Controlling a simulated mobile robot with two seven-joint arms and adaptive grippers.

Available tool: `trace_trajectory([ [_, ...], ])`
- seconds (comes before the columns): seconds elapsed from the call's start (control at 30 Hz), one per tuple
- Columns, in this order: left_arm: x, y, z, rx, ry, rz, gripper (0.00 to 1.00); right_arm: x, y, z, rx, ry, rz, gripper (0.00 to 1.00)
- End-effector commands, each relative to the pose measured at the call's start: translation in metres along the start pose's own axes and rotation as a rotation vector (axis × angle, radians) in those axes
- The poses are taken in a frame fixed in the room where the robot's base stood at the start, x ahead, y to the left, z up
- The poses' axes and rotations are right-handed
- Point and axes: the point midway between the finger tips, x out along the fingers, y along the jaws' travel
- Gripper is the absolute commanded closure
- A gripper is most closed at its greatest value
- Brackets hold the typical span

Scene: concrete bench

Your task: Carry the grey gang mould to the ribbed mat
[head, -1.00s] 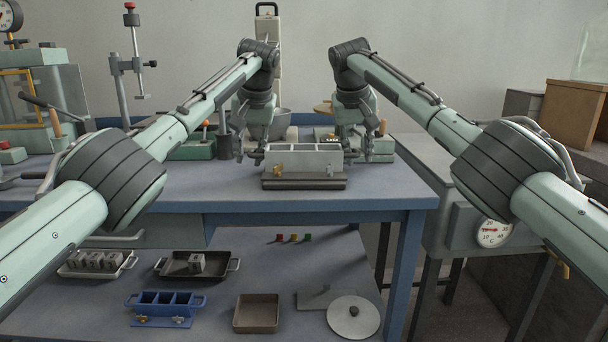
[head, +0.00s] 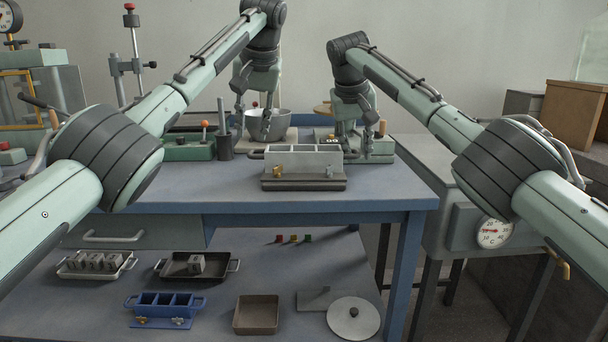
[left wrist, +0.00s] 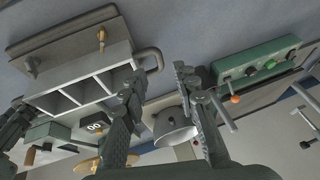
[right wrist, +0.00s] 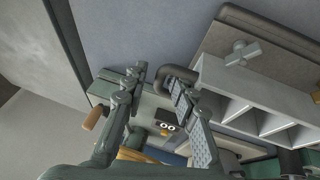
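The grey gang mould (head: 303,163) stands upright near the bench's front edge, its open compartments facing up. It rests on a dark, flat slab that looks like the ribbed mat (head: 304,185); ribs are too small to make out. The mould also shows in the left wrist view (left wrist: 88,62) and the right wrist view (right wrist: 245,80). My left gripper (head: 254,122) is open and empty, raised above and behind the mould's left handle. My right gripper (head: 373,148) is open beside the right handle (right wrist: 180,72), which shows near its fingertips; contact cannot be told.
A metal bowl (head: 267,124) stands behind the mould, with a green box with levers (head: 188,148) to its left. A blue gang mould (head: 165,302), trays and a round lid (head: 353,317) lie on the lower shelf.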

Motion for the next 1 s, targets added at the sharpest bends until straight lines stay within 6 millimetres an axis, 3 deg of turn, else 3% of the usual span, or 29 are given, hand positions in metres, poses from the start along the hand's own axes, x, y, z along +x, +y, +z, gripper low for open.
trace_trajectory([
  [0.3,0.0,0.0,0.0,0.0,0.001,0.0,0.7,-0.07,0.0,-0.001,0.001,0.006,-0.001,0.7],
  [0.5,0.0,0.0,0.0,0.0,0.001,0.0,0.7,-0.098,0.001,-0.001,0.001,0.005,0.0,0.7],
  [1.0,0.0,0.0,0.0,-0.001,0.0,0.0,0.7,-0.106,0.001,0.0,0.002,0.003,0.001,0.7],
])
